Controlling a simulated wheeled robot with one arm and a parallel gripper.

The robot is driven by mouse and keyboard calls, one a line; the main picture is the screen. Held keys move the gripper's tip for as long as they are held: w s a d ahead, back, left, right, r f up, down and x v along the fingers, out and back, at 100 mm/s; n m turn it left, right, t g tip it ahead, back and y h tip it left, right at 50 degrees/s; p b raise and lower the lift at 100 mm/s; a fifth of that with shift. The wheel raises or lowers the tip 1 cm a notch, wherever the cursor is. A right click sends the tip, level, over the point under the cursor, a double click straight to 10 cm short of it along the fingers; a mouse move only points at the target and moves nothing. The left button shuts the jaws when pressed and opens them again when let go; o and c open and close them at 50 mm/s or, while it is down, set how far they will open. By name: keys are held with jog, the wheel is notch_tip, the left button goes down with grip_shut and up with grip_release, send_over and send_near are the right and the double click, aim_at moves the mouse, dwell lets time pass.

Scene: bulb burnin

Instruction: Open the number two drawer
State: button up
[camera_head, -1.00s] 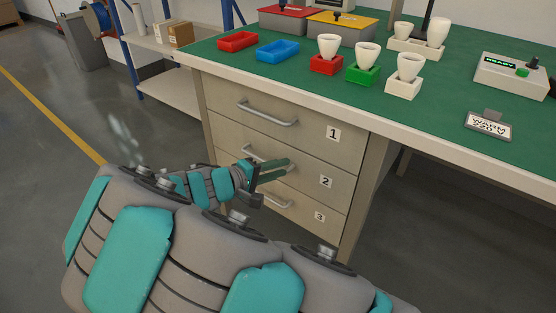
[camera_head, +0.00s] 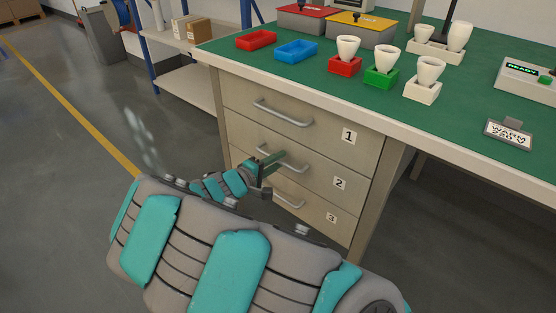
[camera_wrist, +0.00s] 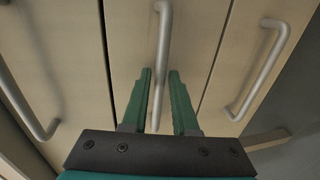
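The number two drawer (camera_head: 325,176) is the middle drawer of the workbench, its front flush with its neighbours. Its metal bar handle (camera_head: 299,165) is partly hidden by my gripper in the head view. My gripper (camera_head: 274,160) is at this handle, fingers pointing at the drawer front. In the wrist view the handle (camera_wrist: 164,35) runs between the two green fingers of my gripper (camera_wrist: 159,76). A finger lies on each side of the bar, with visible gaps, so the gripper is open around it.
Drawer one (camera_head: 318,130) is above and drawer three (camera_head: 318,211) below, both closed with similar handles. The green benchtop (camera_head: 320,85) above holds trays, cups in coloured holders and a device. A shelf (camera_head: 185,90) stands at the left. Grey floor (camera_head: 60,200) lies open left.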

jog(key=shift+w+d, duration=0.1)
jog(key=shift+w, duration=0.05)
jog(key=shift+c, duration=0.3)
grip_shut()
dwell(1.1)
